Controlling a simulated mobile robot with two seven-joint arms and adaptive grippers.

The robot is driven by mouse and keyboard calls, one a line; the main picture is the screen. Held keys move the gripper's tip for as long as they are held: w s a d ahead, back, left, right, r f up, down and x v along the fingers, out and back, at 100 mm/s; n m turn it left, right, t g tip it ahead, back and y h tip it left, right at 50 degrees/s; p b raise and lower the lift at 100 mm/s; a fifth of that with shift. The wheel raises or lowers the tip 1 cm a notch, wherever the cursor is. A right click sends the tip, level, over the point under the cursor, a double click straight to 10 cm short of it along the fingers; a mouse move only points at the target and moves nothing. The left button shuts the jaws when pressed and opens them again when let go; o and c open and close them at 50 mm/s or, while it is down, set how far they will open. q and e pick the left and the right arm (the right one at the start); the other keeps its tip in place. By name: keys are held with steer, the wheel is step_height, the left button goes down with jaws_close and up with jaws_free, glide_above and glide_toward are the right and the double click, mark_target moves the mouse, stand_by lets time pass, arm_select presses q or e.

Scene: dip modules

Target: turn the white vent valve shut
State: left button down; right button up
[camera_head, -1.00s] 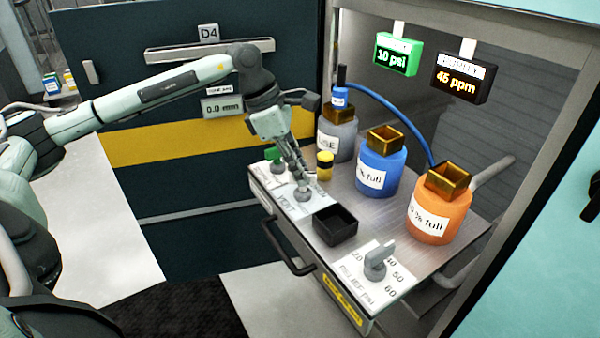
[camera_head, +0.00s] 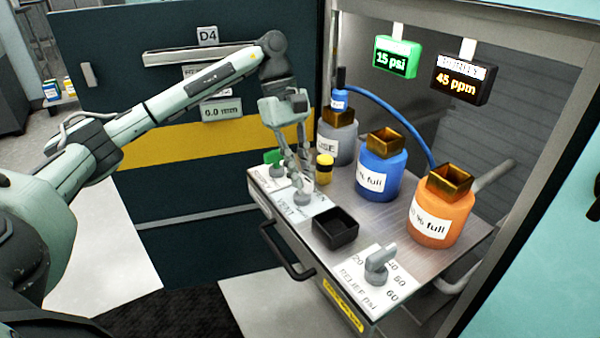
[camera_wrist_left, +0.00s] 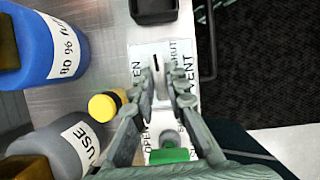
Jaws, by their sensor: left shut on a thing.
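The white vent valve (camera_head: 303,197) sits on a white label plate on the metal deck. Its pale handle (camera_wrist_left: 160,80) also shows in the left wrist view, between "OPEN" and "SHUT" markings. My left gripper (camera_head: 301,184) comes down over it from above with its fingers on either side, shut on the handle. The fingers (camera_wrist_left: 166,92) hide part of the handle in the wrist view, so its exact angle is hard to read. My right gripper is not in view.
A green-handled valve (camera_head: 275,158) and a yellow-capped vial (camera_head: 324,169) stand close behind. A black tray (camera_head: 335,228) and a grey dial (camera_head: 380,264) lie nearer. Blue (camera_head: 381,172), orange (camera_head: 438,207) and grey (camera_head: 335,138) bottles stand to the right. The green display (camera_head: 396,58) reads 15 psi.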

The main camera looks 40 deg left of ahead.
arm_select(q)
steer(key=shift+m, duration=0.5)
steer(key=c, duration=1.5)
jaws_free()
steer(key=shift+c, duration=0.2)
steer(key=v, duration=1.2)
steer(key=shift+w, duration=0.2)
steer(key=shift+d, duration=0.1)
